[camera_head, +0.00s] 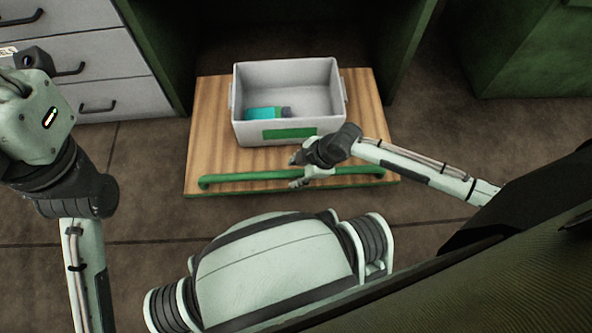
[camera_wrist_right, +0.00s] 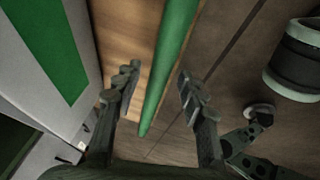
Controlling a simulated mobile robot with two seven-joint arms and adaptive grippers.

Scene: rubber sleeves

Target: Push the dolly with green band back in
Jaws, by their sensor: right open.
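The dolly (camera_head: 212,150) is a wooden board with a green bar handle (camera_head: 352,171) along its front edge. It stands partly out of a dark green bay. On it sits a grey bin (camera_head: 251,131) with a green band (camera_head: 290,133) on its front, also seen in the right wrist view (camera_wrist_right: 45,40). My right gripper (camera_head: 296,171) is at the handle, its fingers open on either side of the bar, which shows between them in the right wrist view (camera_wrist_right: 168,60).
A teal item (camera_head: 262,113) lies in the bin. A grey drawer unit (camera_head: 98,65) stands left of the bay, and a green cabinet (camera_head: 530,55) stands to the right. The bay behind the bin is dark. Bare floor lies around the dolly's front.

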